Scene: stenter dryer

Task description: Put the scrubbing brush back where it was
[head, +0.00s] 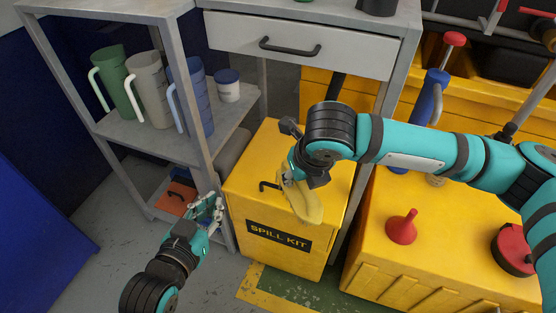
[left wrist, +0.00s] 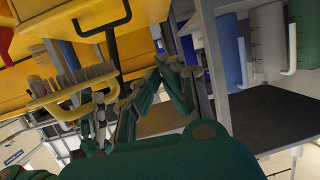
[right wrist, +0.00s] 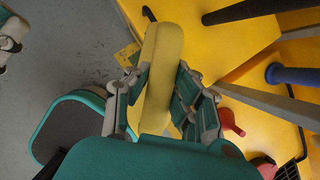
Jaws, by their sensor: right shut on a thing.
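The scrubbing brush (head: 303,205) has a yellow back and pale bristles. My right gripper (head: 294,172) is shut on it and holds it over the yellow spill kit box (head: 250,205). In the right wrist view the brush (right wrist: 163,58) stands lengthwise between the fingers (right wrist: 158,98). In the left wrist view its bristles (left wrist: 75,80) show. My left gripper (head: 208,212) is open and empty, left of the spill kit box and in front of the grey shelf unit (head: 105,122).
Green (head: 114,88), cream (head: 150,92) and blue (head: 192,100) jugs and a lidded tub (head: 228,85) stand on the shelf. A red funnel (head: 402,228) stands on a yellow cabinet at right. The drawer (head: 300,45) above is shut. Floor is free at lower left.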

